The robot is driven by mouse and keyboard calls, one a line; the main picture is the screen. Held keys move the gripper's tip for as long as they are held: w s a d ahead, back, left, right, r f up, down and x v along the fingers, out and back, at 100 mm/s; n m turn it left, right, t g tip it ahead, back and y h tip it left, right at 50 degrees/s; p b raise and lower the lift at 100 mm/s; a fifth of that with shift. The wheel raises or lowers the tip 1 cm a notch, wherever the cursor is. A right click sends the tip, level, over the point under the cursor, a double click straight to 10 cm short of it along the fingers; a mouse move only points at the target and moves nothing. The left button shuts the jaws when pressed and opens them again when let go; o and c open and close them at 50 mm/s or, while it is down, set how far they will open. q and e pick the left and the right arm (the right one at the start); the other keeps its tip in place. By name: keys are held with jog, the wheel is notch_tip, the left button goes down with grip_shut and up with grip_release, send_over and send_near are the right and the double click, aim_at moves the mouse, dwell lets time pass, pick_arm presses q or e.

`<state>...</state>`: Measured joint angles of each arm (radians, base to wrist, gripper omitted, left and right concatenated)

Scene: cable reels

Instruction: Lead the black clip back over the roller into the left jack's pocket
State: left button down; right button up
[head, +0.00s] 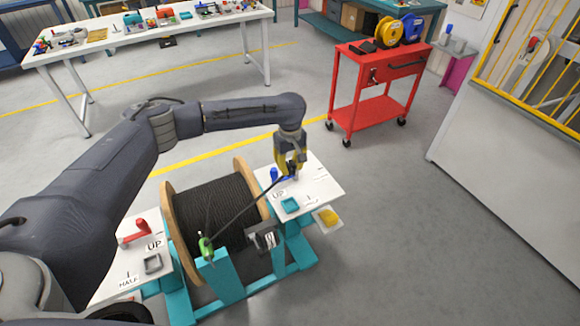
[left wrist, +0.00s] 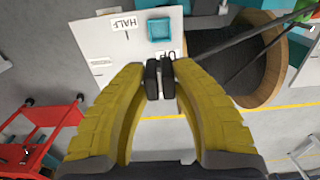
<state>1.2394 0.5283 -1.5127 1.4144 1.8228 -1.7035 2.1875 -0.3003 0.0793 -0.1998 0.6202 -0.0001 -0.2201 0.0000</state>
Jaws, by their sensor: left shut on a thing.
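My left gripper (head: 290,172) is shut on the black clip (left wrist: 160,80), which sits between its yellow fingertips in the left wrist view. The clip is over the right jack's white top (head: 325,184), by a blue lever (head: 274,174) and a teal pocket (head: 290,205). A black cable (head: 240,216) runs taut from the clip to the green roller (head: 206,248) in front of the reel (head: 225,210). The left jack's top (head: 112,284) bears a red lever (head: 138,231) and a grey pocket (head: 152,264), which looks empty. My right gripper is not in view.
A dark grey fitting (head: 264,238) stands in front of the reel on the teal frame (head: 222,277). A yellow piece on a small white plate (head: 328,218) is at the right jack's edge. A red cart (head: 378,98) stands farther back; open floor lies to the right.

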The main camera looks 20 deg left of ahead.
aim_at(290, 163)
pick_arm(q)
jog(key=shift+r, duration=2.5)
